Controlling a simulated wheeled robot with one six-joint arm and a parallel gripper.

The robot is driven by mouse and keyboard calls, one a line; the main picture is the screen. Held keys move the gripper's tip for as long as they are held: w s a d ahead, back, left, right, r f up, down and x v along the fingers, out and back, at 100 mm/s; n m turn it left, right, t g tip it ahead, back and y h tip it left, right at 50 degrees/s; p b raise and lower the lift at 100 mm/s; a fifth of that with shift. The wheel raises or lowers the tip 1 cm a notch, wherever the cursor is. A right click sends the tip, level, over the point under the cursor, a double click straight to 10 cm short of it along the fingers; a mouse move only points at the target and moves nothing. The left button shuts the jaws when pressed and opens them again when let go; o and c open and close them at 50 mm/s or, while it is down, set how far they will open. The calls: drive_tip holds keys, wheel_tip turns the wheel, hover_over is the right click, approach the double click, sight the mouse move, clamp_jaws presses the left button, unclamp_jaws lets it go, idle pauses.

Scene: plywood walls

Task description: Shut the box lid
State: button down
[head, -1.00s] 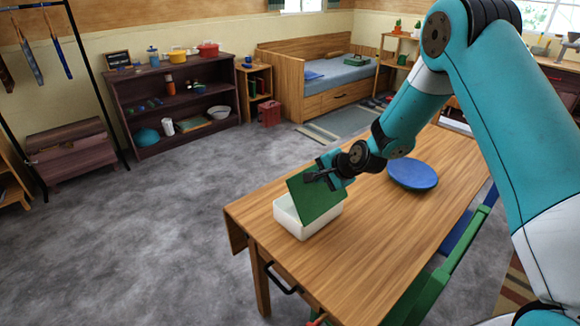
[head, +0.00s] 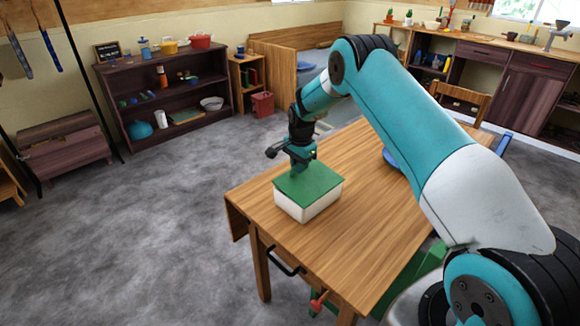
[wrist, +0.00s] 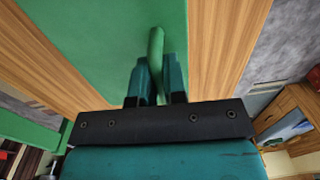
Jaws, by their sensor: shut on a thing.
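The white box (head: 308,208) stands on the wooden table (head: 375,240) near its left end. The green lid (head: 318,187) lies about level over the box top in the head view, with no clear gap at its rim. It also fills much of the upper wrist view (wrist: 100,45). My gripper (head: 300,168) points down at the lid's far side. In the wrist view, my teal fingers (wrist: 157,80) are shut on the lid's upright green handle (wrist: 155,48). The box is not clearly visible in the wrist view.
A blue round thing (head: 391,158) is on the table, partly hidden by my arm. A green chair (head: 415,285) is at the table's near side. A dark shelf (head: 170,95) stands by the wall.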

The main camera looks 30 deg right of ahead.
drive_tip(key=shift+w+f+b, duration=0.3)
drive_tip(key=shift+f+b, duration=0.3)
drive_tip(key=shift+f, duration=0.35)
drive_tip(key=c, duration=1.2)
unclamp_jaws()
drive_tip(key=r, duration=0.5)
drive_tip(key=r+b, duration=0.1)
drive_tip(key=r, duration=0.5)
drive_tip(key=s+r+b, duration=0.1)
drive_tip(key=r, duration=0.5)
drive_tip(key=shift+d+r, duration=0.15)
